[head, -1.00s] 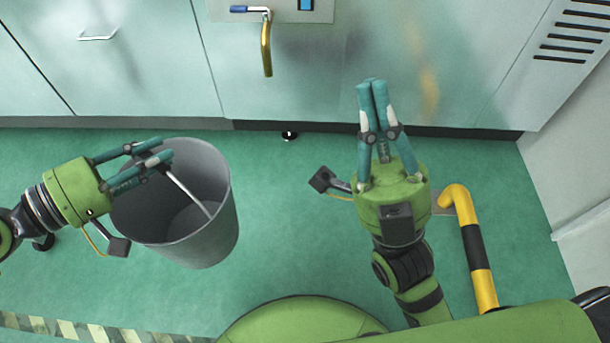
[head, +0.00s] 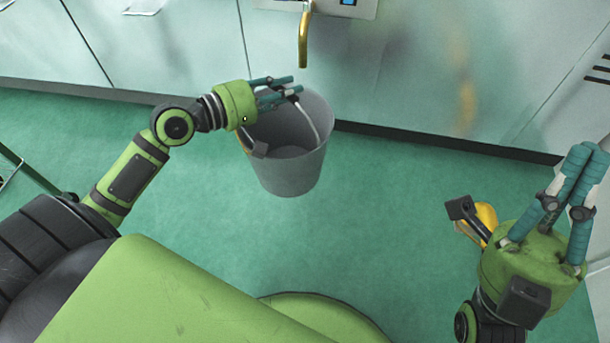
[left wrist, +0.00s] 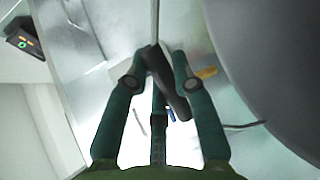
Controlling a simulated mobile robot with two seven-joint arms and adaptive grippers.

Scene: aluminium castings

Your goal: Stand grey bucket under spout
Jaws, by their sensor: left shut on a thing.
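The grey bucket (head: 290,172) hangs upright from its handle in the head view, in front of the cabinet wall. My left gripper (head: 290,86) is shut on the bucket's handle, over the bucket's rim. In the left wrist view the fingers (left wrist: 157,62) close around the handle's dark grip, and the bucket's grey side (left wrist: 275,60) fills the right. The brass spout (head: 303,40) comes down from a panel, just behind and above the bucket. Whether the bucket touches the floor I cannot tell. My right gripper (head: 585,160) is empty at the right, its fingers together.
Pale metal cabinets (head: 190,50) run along the back. The green floor (head: 390,220) is clear in front of them. A dark frame (head: 30,175) stands at the far left.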

